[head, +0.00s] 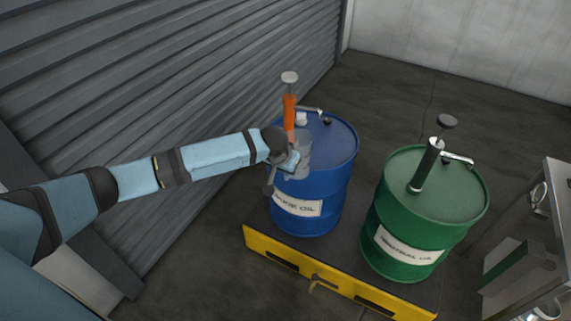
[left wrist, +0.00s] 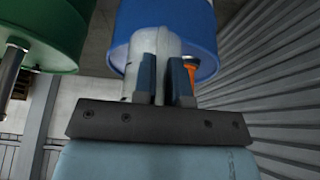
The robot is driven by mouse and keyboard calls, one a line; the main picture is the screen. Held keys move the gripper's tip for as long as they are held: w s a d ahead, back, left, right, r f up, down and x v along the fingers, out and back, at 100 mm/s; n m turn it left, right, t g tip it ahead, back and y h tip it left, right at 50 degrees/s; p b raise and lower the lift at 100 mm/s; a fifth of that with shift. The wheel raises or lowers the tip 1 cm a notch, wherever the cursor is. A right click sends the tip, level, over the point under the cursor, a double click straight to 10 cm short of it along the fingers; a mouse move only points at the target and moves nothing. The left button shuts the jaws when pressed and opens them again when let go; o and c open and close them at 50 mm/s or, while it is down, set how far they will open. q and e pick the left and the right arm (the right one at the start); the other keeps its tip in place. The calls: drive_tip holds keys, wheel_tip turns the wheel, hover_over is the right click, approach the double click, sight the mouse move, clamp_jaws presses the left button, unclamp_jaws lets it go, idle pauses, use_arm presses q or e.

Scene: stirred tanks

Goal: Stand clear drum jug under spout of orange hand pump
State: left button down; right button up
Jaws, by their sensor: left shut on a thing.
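The orange hand pump (head: 289,115) stands upright on the blue drum (head: 325,185), with a silver spout (head: 311,109) pointing right. My left gripper (head: 289,161) is shut on the clear drum jug (head: 304,147), seen through and partly hidden by the gripper. The jug overlaps the near rim of the blue drum, left of its middle; I cannot tell whether it touches the drum. In the left wrist view the jug (left wrist: 156,42) sits between the fingers of my left gripper (left wrist: 166,75), with the blue drum behind and part of the orange pump (left wrist: 190,68) to the right. My right gripper is out of view.
A green drum (head: 415,215) with a dark green pump (head: 428,165) stands to the right. Both drums stand on a yellow-edged pallet (head: 340,282). A metal bench (head: 535,235) is at the far right. A ribbed grey shutter (head: 150,80) runs along the left.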

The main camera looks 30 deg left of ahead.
use_arm(q)
drive_tip(key=w+f, duration=0.1)
drive_tip(key=w+f+b, duration=0.1)
drive_tip(key=w, duration=0.2)
drive_tip(key=shift+w+d+f+b, duration=0.1)
drive_tip(key=shift+f+b, duration=0.25)
drive_tip(key=shift+f, duration=0.05)
drive_tip(key=shift+w+f+b, duration=0.45)
drive_tip(key=shift+w+f, duration=0.1)
drive_tip(key=shift+w, duration=1.35)
drive_tip(key=shift+w+d+b, duration=0.1)
drive_tip(key=shift+w+b, duration=0.75)
drive_tip(key=shift+w, duration=1.15)
drive_tip(key=w+b, duration=0.1)
drive_tip(key=w, duration=0.1)
drive_tip(key=w+f+b, duration=0.1)
drive_tip(key=b, duration=0.1)
drive_tip(key=shift+w+d, duration=0.1)
drive_tip(key=shift+w, duration=0.3)
drive_tip(key=shift+w+b, duration=0.4)
drive_tip(key=shift+w, duration=0.15)
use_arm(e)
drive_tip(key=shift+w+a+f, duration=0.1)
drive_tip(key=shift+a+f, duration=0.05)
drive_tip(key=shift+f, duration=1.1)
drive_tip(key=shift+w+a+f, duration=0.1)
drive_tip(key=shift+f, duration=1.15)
use_arm(q)
drive_tip(key=shift+r, duration=0.1)
